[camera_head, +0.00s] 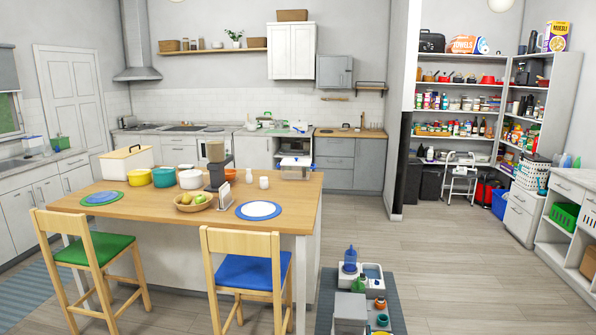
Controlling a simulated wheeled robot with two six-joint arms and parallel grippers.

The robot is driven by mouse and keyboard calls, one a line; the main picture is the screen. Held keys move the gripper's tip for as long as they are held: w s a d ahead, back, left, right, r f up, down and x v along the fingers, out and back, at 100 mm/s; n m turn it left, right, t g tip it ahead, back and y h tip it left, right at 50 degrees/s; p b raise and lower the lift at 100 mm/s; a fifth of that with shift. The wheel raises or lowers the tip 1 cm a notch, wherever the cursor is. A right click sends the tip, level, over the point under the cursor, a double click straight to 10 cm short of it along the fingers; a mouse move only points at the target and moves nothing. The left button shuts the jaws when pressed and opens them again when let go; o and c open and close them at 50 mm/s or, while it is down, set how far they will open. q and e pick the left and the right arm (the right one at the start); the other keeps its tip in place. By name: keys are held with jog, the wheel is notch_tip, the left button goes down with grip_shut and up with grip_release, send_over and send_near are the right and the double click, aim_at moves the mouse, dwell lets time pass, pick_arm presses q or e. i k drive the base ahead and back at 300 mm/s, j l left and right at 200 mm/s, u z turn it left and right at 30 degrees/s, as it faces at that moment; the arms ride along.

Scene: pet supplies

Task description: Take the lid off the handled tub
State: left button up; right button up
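Pet supplies stand on a dark mat (393,289) on the floor at the bottom centre. A pale grey box-like container (350,312) is at the mat's near left. It may be the handled tub; its handle and lid are too small to make out. Behind it are a blue bottle-like dispenser (350,261) on a white base and a white holder with a blue-grey basin (373,271). A small green item (358,285) and small orange and teal jars (380,303) stand beside the container. Neither of my grippers is in view.
A wooden-topped island (290,184) with bowls, a fruit bowl and plates fills the left middle. Two chairs (240,270) stand at its near side. Floor right of the mat (460,270) is clear. Stocked shelves and a white counter line the right.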

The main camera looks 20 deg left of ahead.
aim_at(296, 161)
jog(key=i+l+z, duration=0.25)
jog(key=z, duration=0.15)
jog(key=i+l+z, duration=0.55)
jog(key=z, duration=0.3)
jog(key=i+l+z, duration=0.1)
jog(key=i+z, duration=0.45)
jog(key=i, duration=0.2)
jog(key=i+l+u, duration=0.15)
jog(key=i+u, duration=0.2)
jog(key=i, duration=0.3)
jog(key=i+j+u, duration=0.15)
jog(key=i+u, duration=0.5)
jog(key=u, duration=0.15)
jog(key=i+u, duration=0.4)
jog(key=i+j+u, duration=0.1)
jog(key=i+u, duration=0.25)
jog(key=i, duration=0.45)
jog(key=i+l+u, duration=0.15)
jog(key=i+u, duration=0.15)
jog(key=i, duration=1.7)
jog(key=i+u, duration=0.1)
jog(key=i, duration=1.1)
jog(key=i+u, duration=0.1)
jog(key=i, duration=1.15)
